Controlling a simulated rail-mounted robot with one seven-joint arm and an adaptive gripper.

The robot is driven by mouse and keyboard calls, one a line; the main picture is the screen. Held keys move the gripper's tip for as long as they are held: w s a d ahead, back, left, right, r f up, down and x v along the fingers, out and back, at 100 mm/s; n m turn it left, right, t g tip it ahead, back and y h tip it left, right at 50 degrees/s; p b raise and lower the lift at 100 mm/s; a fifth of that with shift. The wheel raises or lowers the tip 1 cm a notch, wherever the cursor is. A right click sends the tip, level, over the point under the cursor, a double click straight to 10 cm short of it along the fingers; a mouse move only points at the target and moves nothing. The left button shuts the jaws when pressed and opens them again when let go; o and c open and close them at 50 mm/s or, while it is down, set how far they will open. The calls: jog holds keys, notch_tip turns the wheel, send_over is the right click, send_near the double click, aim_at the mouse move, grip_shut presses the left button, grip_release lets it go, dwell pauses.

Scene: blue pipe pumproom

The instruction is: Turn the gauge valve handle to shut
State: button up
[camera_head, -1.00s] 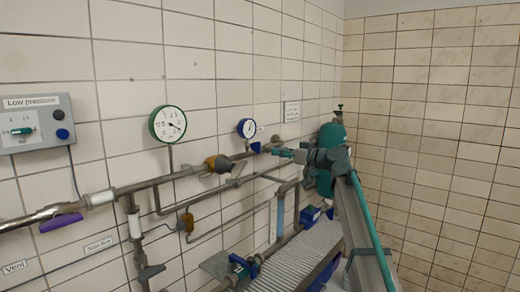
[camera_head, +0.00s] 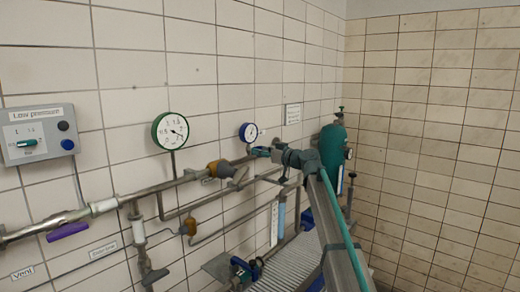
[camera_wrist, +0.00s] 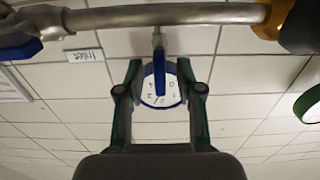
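The small blue-rimmed gauge (camera_head: 248,132) is on the tiled wall above the pipe. In the wrist view its white dial (camera_wrist: 150,97) shows upside down. A blue handle (camera_wrist: 158,72) stands upright in that picture, in front of the dial, below a grey stem from the pipe. My gripper (camera_wrist: 158,66) is open, with one finger on each side of the handle. Gaps show between the fingers and the handle, so it is not gripped. In the head view my gripper (camera_head: 264,151) is just below the small gauge and hides part of the pipe there.
A grey pipe (camera_head: 155,189) runs along the wall, with a yellow-collared valve (camera_head: 218,168). A larger green-rimmed gauge (camera_head: 170,131) and a control box (camera_head: 37,133) are left. A green cylinder (camera_head: 332,148) stands in the corner. The right wall is bare.

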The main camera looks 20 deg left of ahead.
jog(key=shift+w+a, duration=0.1)
jog(key=shift+a, duration=0.15)
grip_shut()
